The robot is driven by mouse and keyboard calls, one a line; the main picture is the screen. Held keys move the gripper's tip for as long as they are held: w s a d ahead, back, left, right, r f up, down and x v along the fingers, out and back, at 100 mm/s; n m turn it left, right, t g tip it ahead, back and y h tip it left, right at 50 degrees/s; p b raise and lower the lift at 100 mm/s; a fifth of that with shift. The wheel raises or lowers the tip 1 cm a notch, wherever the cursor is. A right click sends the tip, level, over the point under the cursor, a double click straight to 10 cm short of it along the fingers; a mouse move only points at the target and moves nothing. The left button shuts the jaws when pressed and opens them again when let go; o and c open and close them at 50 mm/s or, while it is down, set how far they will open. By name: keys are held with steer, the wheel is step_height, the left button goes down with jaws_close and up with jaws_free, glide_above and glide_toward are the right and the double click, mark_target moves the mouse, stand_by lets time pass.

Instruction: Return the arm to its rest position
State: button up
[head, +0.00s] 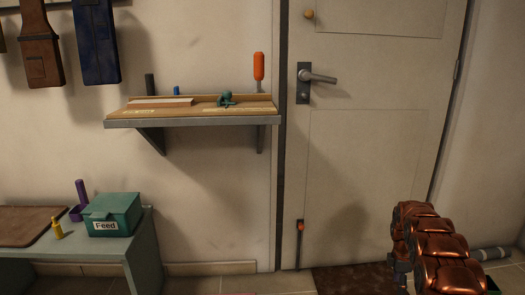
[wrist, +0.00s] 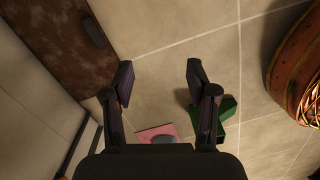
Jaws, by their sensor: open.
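My gripper (wrist: 159,85) shows in the wrist view with its two dark fingers spread apart. Nothing is between the fingers, and the tiled floor shows beyond them. In the head view, copper-coloured links of my arm stand at the lower right, in front of the door's lower part. The gripper itself cannot be made out in the head view.
A shelf (head: 190,121) hangs left of the closed door (head: 372,140). A bench (head: 140,245) with a green Feed box (head: 113,214) stands lower left. In the wrist view, a brown mat (wrist: 60,35), a green object (wrist: 228,107) and a pink item (wrist: 160,131) lie on the floor.

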steer(key=s+a+r+m+p, duration=0.3)
steer(key=s+a+r+p, duration=0.3)
steer(key=r, duration=0.8)
steer(key=s+a+r+m+p, duration=0.35)
steer(key=s+r+p, duration=0.35)
steer(key=r, duration=0.8)
steer(key=s+a+r+m+p, duration=0.3)
steer(key=s+a+r+p, duration=0.4)
steer(key=r, duration=0.7)
steer(key=s+a+r+m+p, duration=0.3)
steer(key=s+a+r+p, duration=0.3)
steer(key=s+r+p, duration=0.4)
steer(key=s+a+r+m+g+y+p, duration=0.1)
steer(key=s+a+r+m+p, duration=0.2)
steer(key=s, duration=1.4)
steer(key=a+r+p, duration=0.3)
steer(key=r+p, duration=0.4)
steer(key=shift+r, duration=0.4)
steer(key=shift+s+a, duration=0.1)
steer(key=shift+c, duration=0.4)
